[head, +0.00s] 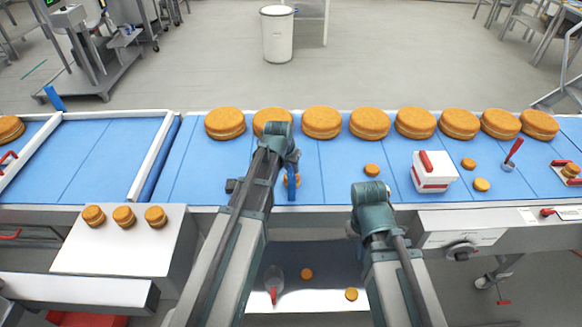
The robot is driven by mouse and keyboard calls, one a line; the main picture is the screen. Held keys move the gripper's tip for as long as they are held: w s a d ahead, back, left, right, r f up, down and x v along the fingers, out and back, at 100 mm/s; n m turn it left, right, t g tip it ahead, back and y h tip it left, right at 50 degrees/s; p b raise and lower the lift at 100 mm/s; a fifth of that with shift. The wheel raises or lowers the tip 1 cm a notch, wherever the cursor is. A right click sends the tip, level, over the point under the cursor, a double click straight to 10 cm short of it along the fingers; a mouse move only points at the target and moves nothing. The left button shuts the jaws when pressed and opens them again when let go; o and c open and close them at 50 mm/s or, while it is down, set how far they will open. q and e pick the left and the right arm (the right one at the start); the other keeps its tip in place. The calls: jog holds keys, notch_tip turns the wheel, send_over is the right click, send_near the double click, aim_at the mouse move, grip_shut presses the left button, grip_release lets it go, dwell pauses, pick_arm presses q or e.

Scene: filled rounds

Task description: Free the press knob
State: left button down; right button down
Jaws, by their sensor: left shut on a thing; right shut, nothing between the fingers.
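My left gripper (291,186) reaches over the blue belt and points down. It is shut on a small orange-brown filled round (298,181), which shows partly behind a blue upright piece. My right gripper (354,230) is shut and empty at the belt's front edge; its wrist hides most of the fingers. A dark round knob (461,251) sits on the grey front panel at the right, well right of my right gripper. I cannot tell whether this is the press knob or what blocks it. A white box with a red handle (432,172) stands on the belt.
Large filled rounds (322,122) line the belt's back edge. Small rounds (481,185) lie near the box. Several rounds (124,216) sit on the white left shelf (110,250). A red-handled tool (274,282) and loose rounds (351,294) lie below, between my arms.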

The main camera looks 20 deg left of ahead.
pick_arm(q)
jog(key=n+y, duration=0.1)
jog(key=n, duration=0.3)
jog(key=shift+d+n+y, duration=0.1)
jog(key=shift+n+y, duration=0.3)
jog(key=c, duration=0.7)
grip_release()
jog(key=shift+r, duration=0.1)
jog(key=p+v, duration=1.2)
jog(key=v, duration=0.1)
jog(key=shift+s+d+r+p, duration=0.15)
jog(key=shift+r+p, duration=0.1)
jog(key=shift+p, duration=0.15)
